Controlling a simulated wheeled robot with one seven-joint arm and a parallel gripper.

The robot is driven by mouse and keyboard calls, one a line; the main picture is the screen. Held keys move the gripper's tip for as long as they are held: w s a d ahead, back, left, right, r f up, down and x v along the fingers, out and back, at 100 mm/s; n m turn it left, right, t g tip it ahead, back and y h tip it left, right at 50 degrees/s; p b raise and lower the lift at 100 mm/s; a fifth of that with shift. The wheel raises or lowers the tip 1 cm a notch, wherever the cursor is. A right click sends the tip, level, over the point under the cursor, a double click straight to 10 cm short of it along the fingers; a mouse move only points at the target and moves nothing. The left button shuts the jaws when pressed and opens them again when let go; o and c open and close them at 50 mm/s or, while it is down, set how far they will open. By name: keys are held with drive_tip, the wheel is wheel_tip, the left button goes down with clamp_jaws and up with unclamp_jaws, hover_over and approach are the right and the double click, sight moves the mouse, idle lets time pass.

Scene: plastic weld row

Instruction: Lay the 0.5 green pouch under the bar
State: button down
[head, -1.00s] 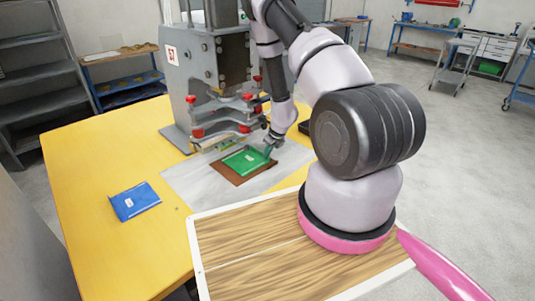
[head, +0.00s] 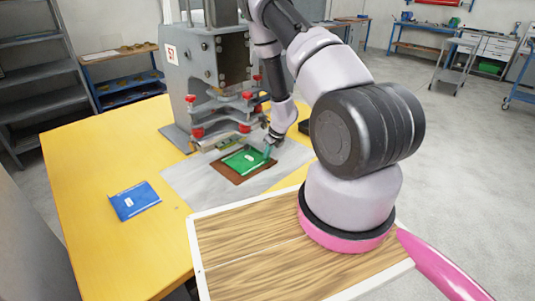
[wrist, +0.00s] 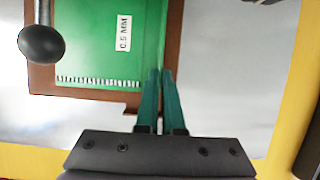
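The green pouch (head: 243,161) lies flat over a brown mat (head: 233,179) in front of the press, with brown showing around it. In the wrist view the pouch (wrist: 100,58) shows a white "0.5 MM" label and a row of pale marks along its near edge. My gripper (head: 267,152) is at the pouch's right edge. In the wrist view the teal fingers (wrist: 160,76) are nearly together, with the pouch's edge between their tips. I cannot tell whether the pouch fully rests on the mat. The press's bar (head: 215,143) is just behind the pouch.
The press (head: 205,65) with red knobs stands on the yellow table (head: 85,165). A blue pouch (head: 134,201) lies at the left. A grey sheet (head: 190,184) lies under the mat. In the wrist view a dark round knob (wrist: 41,44) hangs over the pouch's left side.

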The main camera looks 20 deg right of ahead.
drive_tip(key=shift+f, duration=0.1)
drive_tip(key=c, duration=1)
unclamp_jaws()
drive_tip(key=shift+o, duration=0.2)
drive_tip(key=shift+r, duration=1.6)
drive_tip(key=shift+s+d+r, duration=0.2)
drive_tip(key=shift+s+d, duration=0.3)
drive_tip(key=shift+s, duration=0.75)
drive_tip(key=shift+s+d+r, duration=0.2)
drive_tip(key=shift+s+d, duration=0.3)
drive_tip(key=shift+s, duration=0.75)
drive_tip(key=shift+s+d+r, duration=0.2)
drive_tip(key=shift+s+d, duration=0.3)
drive_tip(key=shift+s, duration=0.75)
